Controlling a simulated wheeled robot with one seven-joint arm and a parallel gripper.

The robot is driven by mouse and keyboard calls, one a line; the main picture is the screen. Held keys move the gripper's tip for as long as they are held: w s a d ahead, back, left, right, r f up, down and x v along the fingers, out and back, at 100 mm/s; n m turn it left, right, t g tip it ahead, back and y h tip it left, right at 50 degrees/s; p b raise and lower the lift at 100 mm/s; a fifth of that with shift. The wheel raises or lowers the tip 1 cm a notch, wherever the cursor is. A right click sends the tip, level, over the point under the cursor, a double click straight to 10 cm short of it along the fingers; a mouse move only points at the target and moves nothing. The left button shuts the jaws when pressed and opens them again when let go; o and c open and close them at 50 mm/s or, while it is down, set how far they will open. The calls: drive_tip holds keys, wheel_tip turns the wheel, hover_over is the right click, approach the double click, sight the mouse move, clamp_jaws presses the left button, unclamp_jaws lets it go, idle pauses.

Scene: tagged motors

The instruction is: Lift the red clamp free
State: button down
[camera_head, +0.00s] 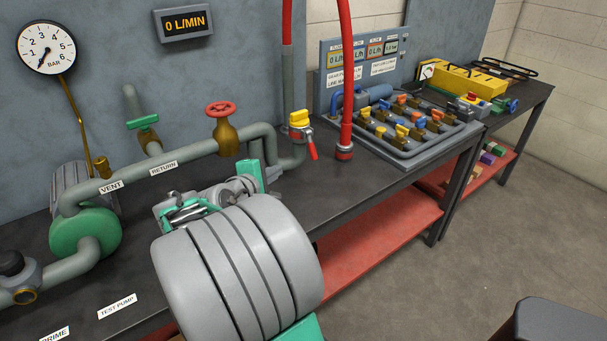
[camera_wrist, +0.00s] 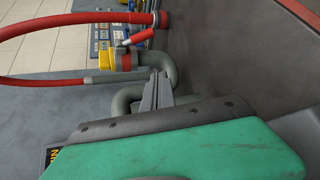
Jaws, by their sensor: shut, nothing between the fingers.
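On the bent grey pipe, a yellow-topped valve (camera_head: 299,118) carries a red collar and a hanging red lever (camera_head: 312,149). In the wrist view the yellow body (camera_wrist: 108,61) has a red band (camera_wrist: 125,60) and a red lever with a pale tip (camera_wrist: 137,38). No part is labelled as the red clamp; these red parts on the valve may be it. My gripper (camera_wrist: 157,84) is shut and empty, its grey fingers pointing toward the pipe bend just beside the valve. The gap to the valve is hard to judge.
A thick red hose (camera_head: 347,70) arches up just right of the valve. A red handwheel (camera_head: 221,109) stands to the left on the pipe. A tray of colored valves (camera_head: 460,130) is farther right, below a gauge panel (camera_head: 327,60). The bench (camera_head: 375,185) is bare in front.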

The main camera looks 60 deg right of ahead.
sight(312, 147)
drive_tip(key=shift+s+d+r+n+g+h, duration=0.2)
drive_tip(key=shift+s+d+n+g+h, duration=0.1)
drive_tip(key=shift+s+d, duration=0.3)
drive_tip(key=shift+s+d+r+n+g+h, duration=0.2)
drive_tip(key=shift+s+d+n+h, duration=0.1)
drive_tip(key=shift+s+d, duration=0.25)
drive_tip(key=x, duration=1)
drive_tip(key=shift+a, duration=0.1)
